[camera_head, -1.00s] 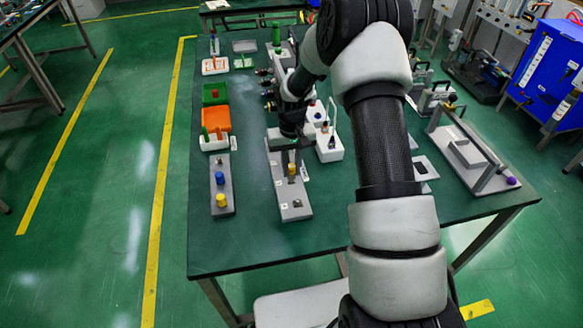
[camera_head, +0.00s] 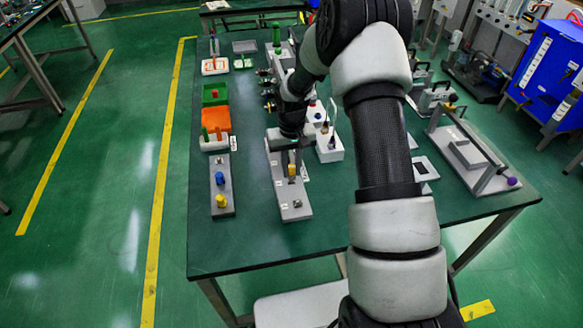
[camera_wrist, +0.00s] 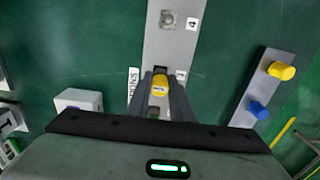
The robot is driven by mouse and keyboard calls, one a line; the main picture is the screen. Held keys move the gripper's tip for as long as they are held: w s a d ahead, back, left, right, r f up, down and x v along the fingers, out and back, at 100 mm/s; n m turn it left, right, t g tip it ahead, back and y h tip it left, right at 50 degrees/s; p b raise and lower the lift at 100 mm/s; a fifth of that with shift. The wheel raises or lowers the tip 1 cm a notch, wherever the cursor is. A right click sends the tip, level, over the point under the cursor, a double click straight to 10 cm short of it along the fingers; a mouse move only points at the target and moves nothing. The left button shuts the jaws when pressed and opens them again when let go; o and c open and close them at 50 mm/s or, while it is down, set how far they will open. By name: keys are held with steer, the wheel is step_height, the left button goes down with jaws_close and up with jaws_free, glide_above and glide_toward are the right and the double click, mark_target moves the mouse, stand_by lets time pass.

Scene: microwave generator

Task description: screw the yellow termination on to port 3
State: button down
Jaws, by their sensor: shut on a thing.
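My gripper (camera_wrist: 161,95) is shut on a yellow termination (camera_wrist: 160,84), which sits between its fingers in the wrist view. In the head view the held yellow termination (camera_head: 292,170) is over the grey port strip (camera_head: 297,208), low down near its surface. Whether it touches a port cannot be told. In the wrist view a bare metal port (camera_wrist: 168,20) beside the label "4" is on the strip, beyond the gripper. The port under the termination is hidden by the termination and fingers.
A grey holder (camera_head: 222,182) left of the strip carries a blue cap (camera_head: 219,178) and another yellow cap (camera_head: 221,200). The table front is clear.

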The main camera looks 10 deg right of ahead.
mark_target(292, 167)
steer(key=shift+f+b, duration=0.45)
steer(key=shift+f, duration=0.15)
steer(key=c, duration=1.5)
jaws_free()
steer(key=shift+r, duration=0.1)
step_height(292, 167, up, 17)
steer(key=shift+r+p, duration=0.2)
steer(key=shift+p, duration=0.15)
